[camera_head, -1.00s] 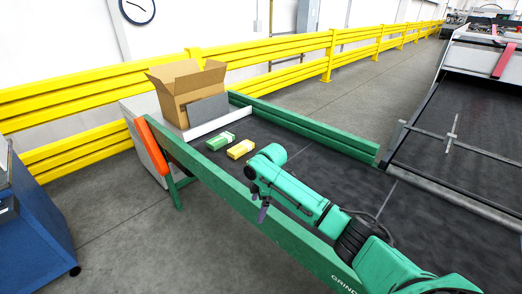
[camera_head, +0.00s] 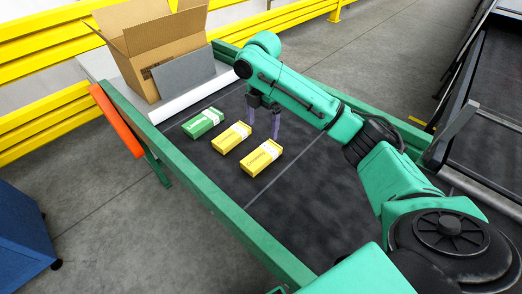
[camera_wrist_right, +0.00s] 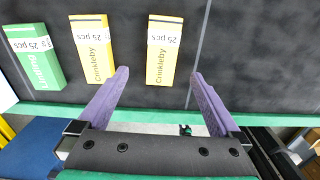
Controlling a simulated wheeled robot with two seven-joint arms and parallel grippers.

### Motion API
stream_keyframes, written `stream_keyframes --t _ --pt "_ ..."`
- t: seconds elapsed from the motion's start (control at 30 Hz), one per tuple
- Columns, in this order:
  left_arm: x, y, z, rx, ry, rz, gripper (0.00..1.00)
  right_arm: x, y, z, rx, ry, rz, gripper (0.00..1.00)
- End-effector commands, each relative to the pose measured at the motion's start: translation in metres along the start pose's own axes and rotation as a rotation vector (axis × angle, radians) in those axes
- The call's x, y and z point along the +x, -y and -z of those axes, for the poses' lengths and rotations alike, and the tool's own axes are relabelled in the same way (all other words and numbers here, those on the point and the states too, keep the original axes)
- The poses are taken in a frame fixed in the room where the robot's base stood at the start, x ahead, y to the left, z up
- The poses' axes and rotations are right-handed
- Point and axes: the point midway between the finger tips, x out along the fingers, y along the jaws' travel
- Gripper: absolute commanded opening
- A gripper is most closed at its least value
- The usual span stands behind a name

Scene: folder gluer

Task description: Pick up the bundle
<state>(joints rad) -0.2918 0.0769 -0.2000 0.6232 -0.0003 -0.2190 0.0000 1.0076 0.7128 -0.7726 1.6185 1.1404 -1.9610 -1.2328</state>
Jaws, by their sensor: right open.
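Three banded bundles lie in a row on the dark belt (camera_head: 290,185): a green bundle (camera_head: 203,123), a middle yellow bundle (camera_head: 231,137) and a nearer yellow bundle (camera_head: 261,157). Each has a white paper band. My right gripper (camera_head: 262,131) is open and empty, its purple fingers pointing down close behind the yellow bundles. In the right wrist view the nearer yellow bundle (camera_wrist_right: 163,50) lies ahead between the lines of the two fingers (camera_wrist_right: 158,77). The middle yellow bundle (camera_wrist_right: 93,48) and green bundle (camera_wrist_right: 37,55) lie to its left. My left gripper is out of view.
An open cardboard box (camera_head: 160,50) with a grey panel (camera_head: 183,74) against it stands at the belt's far end. Green side rails (camera_head: 190,190) border the belt. An orange piece (camera_head: 116,120) sits on the left rail's end. A blue cabinet (camera_head: 25,225) stands at left.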

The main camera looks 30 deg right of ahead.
Motion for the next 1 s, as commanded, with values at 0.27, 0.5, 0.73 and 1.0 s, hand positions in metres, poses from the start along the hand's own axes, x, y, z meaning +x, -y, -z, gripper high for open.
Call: stream_keyframes --t 0.27,0.5,0.73,1.0 --pt "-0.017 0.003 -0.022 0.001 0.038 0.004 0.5 0.064 0.001 0.0 0.003 0.0 0.003 1.0" --pt "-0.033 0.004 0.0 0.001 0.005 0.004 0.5 0.099 0.002 0.004 0.003 -0.001 0.005 1.0" --pt "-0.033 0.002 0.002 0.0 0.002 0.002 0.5 0.126 0.001 0.003 0.001 0.001 -0.001 1.0" --pt "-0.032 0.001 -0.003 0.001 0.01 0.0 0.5 0.125 0.001 0.003 0.002 0.001 0.0 0.43"
